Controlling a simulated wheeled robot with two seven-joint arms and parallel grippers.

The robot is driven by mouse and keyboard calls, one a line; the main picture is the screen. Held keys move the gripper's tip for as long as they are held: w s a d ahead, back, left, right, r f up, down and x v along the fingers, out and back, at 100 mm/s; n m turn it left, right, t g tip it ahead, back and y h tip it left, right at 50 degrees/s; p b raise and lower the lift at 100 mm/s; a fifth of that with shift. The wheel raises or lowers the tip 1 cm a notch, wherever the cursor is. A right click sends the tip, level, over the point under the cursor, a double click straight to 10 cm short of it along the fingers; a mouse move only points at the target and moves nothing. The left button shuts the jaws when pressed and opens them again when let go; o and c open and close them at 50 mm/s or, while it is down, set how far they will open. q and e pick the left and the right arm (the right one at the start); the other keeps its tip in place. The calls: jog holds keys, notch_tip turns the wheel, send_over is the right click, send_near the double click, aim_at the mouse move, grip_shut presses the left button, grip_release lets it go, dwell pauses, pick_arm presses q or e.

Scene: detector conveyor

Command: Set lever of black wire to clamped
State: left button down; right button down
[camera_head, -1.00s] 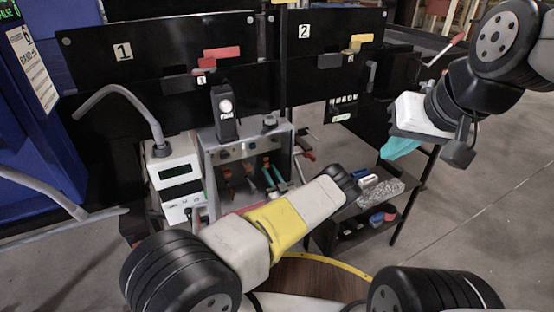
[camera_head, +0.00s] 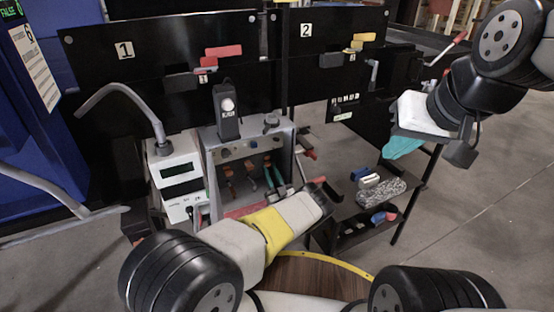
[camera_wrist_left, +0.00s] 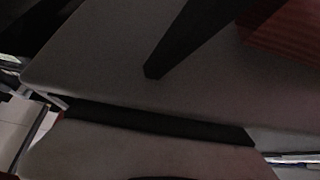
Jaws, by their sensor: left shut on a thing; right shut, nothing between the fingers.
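The grey detector box (camera_head: 205,152) stands left of centre, with orange and teal handles (camera_head: 269,177) in its open front. I cannot tell which lever belongs to the black wire. My left arm's white and yellow link reaches in front of the box, its end beside the lower right of the opening. My left gripper's fingertips are hidden there. The left wrist view is dark and close: a black finger-like bar (camera_wrist_left: 190,42) and a reddish ribbed part (camera_wrist_left: 285,35) show over grey surfaces. What the left gripper holds is not visible.
A white meter box (camera_head: 176,172) with a grey hose stands left of the detector box. Black panels marked 1 (camera_head: 124,50) and 2 (camera_head: 306,30) stand behind. A low black shelf with small parts (camera_head: 370,182) is at right. Open floor lies further right.

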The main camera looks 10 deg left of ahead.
pick_arm(q)
jog(key=c, duration=1.2)
grip_release()
jog(key=v, duration=0.6)
jog(key=shift+s+d+f, duration=0.15)
jog(key=shift+s+f, duration=0.05)
jog(key=shift+f, duration=0.05)
jog(key=shift+s+d+f, duration=0.25)
jog(key=shift+s, duration=0.15)
